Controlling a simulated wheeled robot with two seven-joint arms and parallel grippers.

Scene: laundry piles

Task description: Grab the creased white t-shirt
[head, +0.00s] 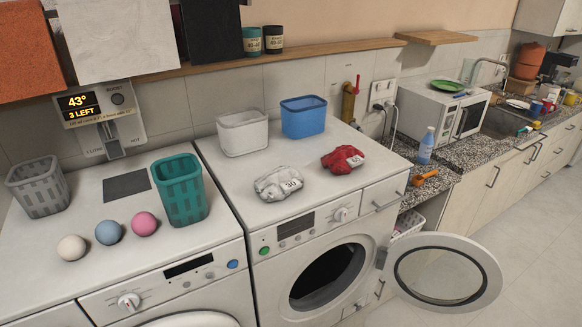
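The creased white t-shirt (279,184) lies bunched up on top of the right-hand washing machine, near its front edge. It has dark markings on its right side. A crumpled red garment (342,159) with a small white patch lies to its right, apart from it. Neither of my grippers shows in the head view.
A white basket (242,134) and a blue basket (303,117) stand behind the garments. A teal basket (181,190), a grey basket (39,186) and three balls (109,232) are on the left machine. The right machine's round door (445,274) hangs open. A shelf (270,58) runs above.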

